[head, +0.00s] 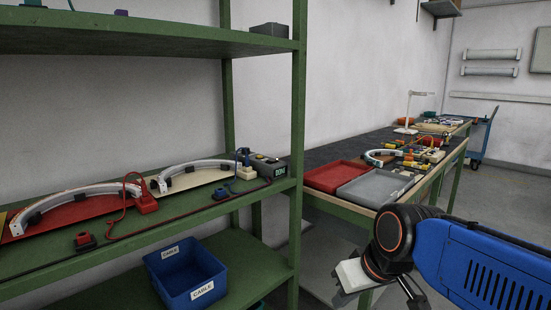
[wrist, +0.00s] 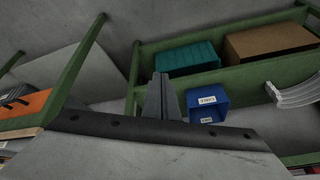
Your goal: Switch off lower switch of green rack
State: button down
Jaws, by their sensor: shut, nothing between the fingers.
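The green rack (head: 298,120) stands at the left in the head view. On its middle shelf, a small dark switch-like block with a red top (head: 85,241) sits near the front edge on a dark cord. Its on or off position is too small to read. My gripper (wrist: 162,80) is shut and empty in the wrist view, its fingers pointing toward the rack's lower part. In the head view my wrist is at the lower right, apart from the rack, with the fingertips not clear.
The middle shelf also holds white arcs on a red board (head: 75,219) and a beige board, a red block (head: 147,204) and a meter (head: 266,166). A blue bin (head: 188,272) stands below. A workbench with a red tray (head: 335,176) is behind, right of the rack.

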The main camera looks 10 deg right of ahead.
jog(key=w+a+r+n+t+y, duration=0.1)
jog(key=w+a+r+t+y, duration=0.15)
jog(key=w+r, duration=0.6)
jog(key=w+a+r+n+t+y, duration=0.1)
jog(key=w+a+r+n+y, duration=0.3)
jog(key=w, duration=0.7)
jog(key=w+d+r+t, duration=0.1)
jog(key=w+d+r, duration=0.2)
jog(key=w+r, duration=0.1)
jog(key=w+d+r+t, duration=0.2)
jog(key=w+d+r, duration=0.1)
jog(key=w, duration=0.4)
jog(key=w+d+r+m+t, duration=0.1)
jog(key=w+d+r, duration=0.1)
jog(key=w+r, duration=0.3)
jog(key=shift+w+d+r, duration=0.4)
jog(key=shift+w, duration=0.05)
send_over(276, 164)
jog(key=shift+s+d+f, duration=0.1)
jog(key=shift+d+f, duration=0.05)
jog(key=shift+f, duration=0.5)
jog(key=shift+d+f, duration=0.1)
jog(key=shift+f, duration=0.5)
jog(key=f, duration=0.3)
jog(key=shift+a, duration=0.2)
jog(key=shift+s+f, duration=0.1)
jog(key=shift+f, duration=0.4)
